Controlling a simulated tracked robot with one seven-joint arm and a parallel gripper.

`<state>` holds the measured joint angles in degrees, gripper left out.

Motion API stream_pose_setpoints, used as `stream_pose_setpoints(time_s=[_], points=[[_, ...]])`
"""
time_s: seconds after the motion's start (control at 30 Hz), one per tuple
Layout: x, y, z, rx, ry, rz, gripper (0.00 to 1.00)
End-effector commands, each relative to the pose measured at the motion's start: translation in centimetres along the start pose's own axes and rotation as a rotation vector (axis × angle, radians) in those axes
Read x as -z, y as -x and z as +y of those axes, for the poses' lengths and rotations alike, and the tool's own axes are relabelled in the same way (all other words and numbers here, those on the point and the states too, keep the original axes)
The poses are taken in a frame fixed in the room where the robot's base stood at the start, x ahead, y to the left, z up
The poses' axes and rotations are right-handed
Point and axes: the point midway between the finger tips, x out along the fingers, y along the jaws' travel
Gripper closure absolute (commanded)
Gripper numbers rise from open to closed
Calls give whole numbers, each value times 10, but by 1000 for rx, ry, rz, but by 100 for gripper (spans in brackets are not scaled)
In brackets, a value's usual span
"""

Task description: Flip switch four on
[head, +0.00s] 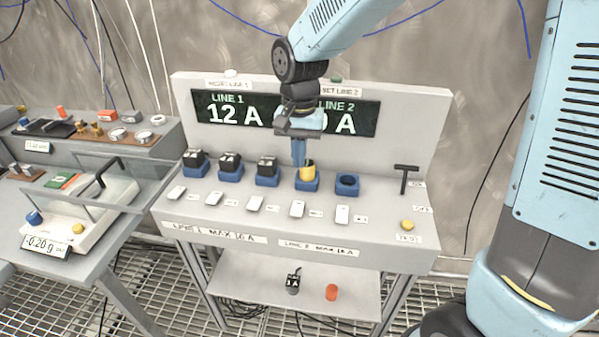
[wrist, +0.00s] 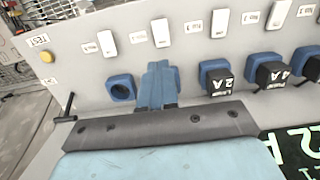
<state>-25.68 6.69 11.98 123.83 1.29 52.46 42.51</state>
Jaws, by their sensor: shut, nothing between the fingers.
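Five white rocker switches run along the panel's front. Counting from the left in the head view, the fourth switch (head: 297,208) lies in front of the fourth blue socket; it also shows in the wrist view (wrist: 161,32). I cannot tell its rocker position. The fourth socket (head: 307,185) holds something yellow (head: 308,172), hidden behind my gripper in the wrist view. My gripper (head: 298,163) is shut and empty, pointing down just above or beside the yellow piece; I cannot tell whether they touch. Its blue fingers also show in the wrist view (wrist: 160,72).
Black plugs (head: 267,165) stand in the three left sockets; the fifth socket (head: 347,184) is empty. A black T-handle (head: 405,178) and yellow TEST button (head: 407,225) are at right. The display (head: 230,108) reads 12 A for line 1; line 2 is partly hidden.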

Motion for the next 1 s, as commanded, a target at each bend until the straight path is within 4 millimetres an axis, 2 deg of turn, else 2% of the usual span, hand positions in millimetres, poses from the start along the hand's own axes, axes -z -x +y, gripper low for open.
stream_pose_setpoints(time_s=[0.17, 0.63, 0.77, 1.0], points=[[0, 12, 0, 1, -1, 1, 100], [1, 17, 6, 4, -3, 8, 100], [3, 33, 27, 18, 1, 43, 100], [-2, 76, 97, 52, 21, 157, 100]])
